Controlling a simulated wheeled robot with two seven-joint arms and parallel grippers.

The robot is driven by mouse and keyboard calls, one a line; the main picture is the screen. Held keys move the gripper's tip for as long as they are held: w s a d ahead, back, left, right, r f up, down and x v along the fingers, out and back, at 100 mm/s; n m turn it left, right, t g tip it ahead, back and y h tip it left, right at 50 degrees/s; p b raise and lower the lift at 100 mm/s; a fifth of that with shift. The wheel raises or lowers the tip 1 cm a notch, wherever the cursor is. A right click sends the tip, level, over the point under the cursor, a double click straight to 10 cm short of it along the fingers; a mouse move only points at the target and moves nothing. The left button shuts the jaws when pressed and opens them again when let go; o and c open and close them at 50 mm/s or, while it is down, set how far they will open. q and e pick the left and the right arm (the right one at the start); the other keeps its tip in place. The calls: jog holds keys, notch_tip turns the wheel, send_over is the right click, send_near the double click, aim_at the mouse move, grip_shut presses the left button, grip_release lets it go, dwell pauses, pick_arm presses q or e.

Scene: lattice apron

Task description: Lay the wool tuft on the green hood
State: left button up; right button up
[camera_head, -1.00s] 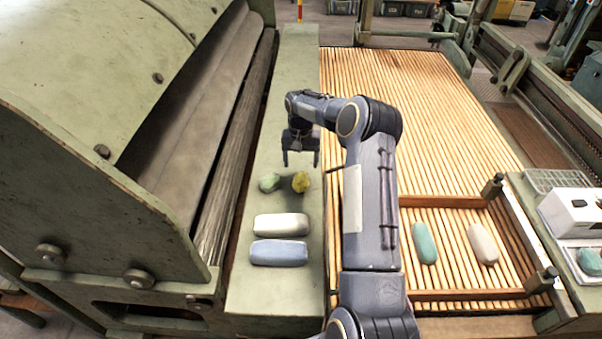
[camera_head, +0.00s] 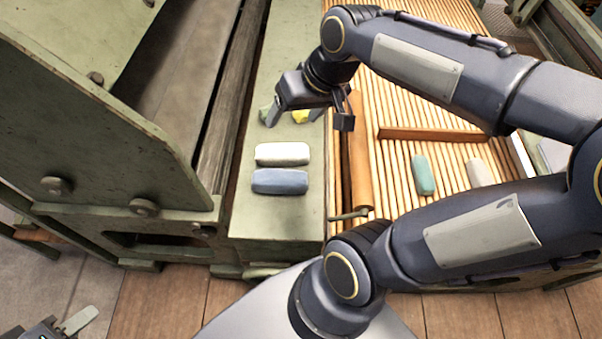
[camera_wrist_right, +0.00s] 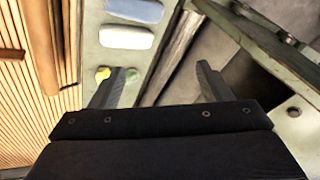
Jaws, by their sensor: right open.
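Two small tufts lie on a flat green ledge (camera_head: 270,215): a yellow one (camera_head: 300,116) and a green one (camera_head: 264,113), both partly hidden by my right gripper (camera_head: 308,120) in the head view. That gripper is open and empty, with its fingers close to the tufts. In the right wrist view, one fingertip overlaps the gap between the yellow tuft (camera_wrist_right: 103,74) and the green tuft (camera_wrist_right: 132,75). Which tuft is the wool tuft I cannot tell. A large sloping green machine cover (camera_head: 90,35), apparently the hood, stands left and is empty where seen. My left gripper (camera_head: 75,322) shows partly at bottom left.
A white roll (camera_head: 283,154) and a blue roll (camera_head: 280,182) lie on the ledge in front of the tufts. A wooden slatted bed (camera_head: 400,110) to the right bears a teal piece (camera_head: 423,176) and a pale piece (camera_head: 481,172) within wooden rails (camera_head: 430,135).

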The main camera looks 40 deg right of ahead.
jog(key=s+a+f+n+t+y, duration=0.1)
jog(key=s+a+f, duration=0.3)
jog(key=s, duration=0.5)
jog(key=shift+s+a+y, duration=0.25)
jog(key=shift+a+y, duration=0.05)
jog(key=shift+a, duration=0.8)
